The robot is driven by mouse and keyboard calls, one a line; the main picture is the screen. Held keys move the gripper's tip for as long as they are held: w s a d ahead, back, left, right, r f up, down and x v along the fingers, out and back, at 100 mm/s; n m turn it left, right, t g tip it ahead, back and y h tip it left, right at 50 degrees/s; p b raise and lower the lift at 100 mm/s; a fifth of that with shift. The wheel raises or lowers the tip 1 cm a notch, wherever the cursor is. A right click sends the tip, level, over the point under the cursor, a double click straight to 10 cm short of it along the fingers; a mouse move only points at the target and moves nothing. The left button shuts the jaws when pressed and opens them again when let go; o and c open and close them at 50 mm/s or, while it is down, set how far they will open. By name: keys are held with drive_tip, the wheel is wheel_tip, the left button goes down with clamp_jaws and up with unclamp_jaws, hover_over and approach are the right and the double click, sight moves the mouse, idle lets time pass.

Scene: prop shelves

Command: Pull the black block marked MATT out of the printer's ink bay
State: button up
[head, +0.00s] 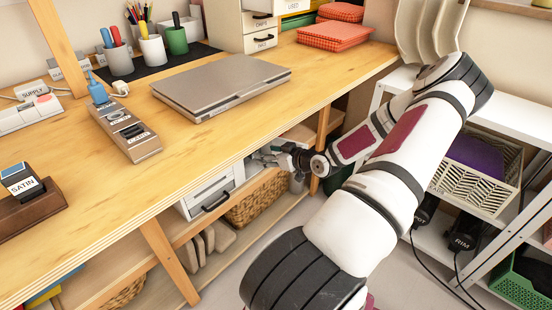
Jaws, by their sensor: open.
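The pale printer (208,193) sits on the shelf under the desk, its front with a dark handle facing the room. My arm reaches down from the right, and my gripper (264,156) is low beside the printer's right end, just below the desk's front edge. The gripper is open, and its fingers point left toward the printer. They are small and partly shaded, so I cannot tell whether they touch anything. The ink bay and the black block marked MATT cannot be made out; the desk edge and gripper cover that area.
A block marked SATIN (22,183) stands in a brown holder on the desk (110,195). A closed laptop (222,84) lies above the printer. A wicker basket (256,200) is below it. A white rack (515,100) stands right of my arm. Desk legs flank the printer.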

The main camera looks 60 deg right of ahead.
drive_tip(key=b+x, duration=0.2)
drive_tip(key=x, duration=0.6)
drive_tip(key=shift+w+b, duration=0.1)
drive_tip(key=shift+b, duration=0.25)
clamp_jaws()
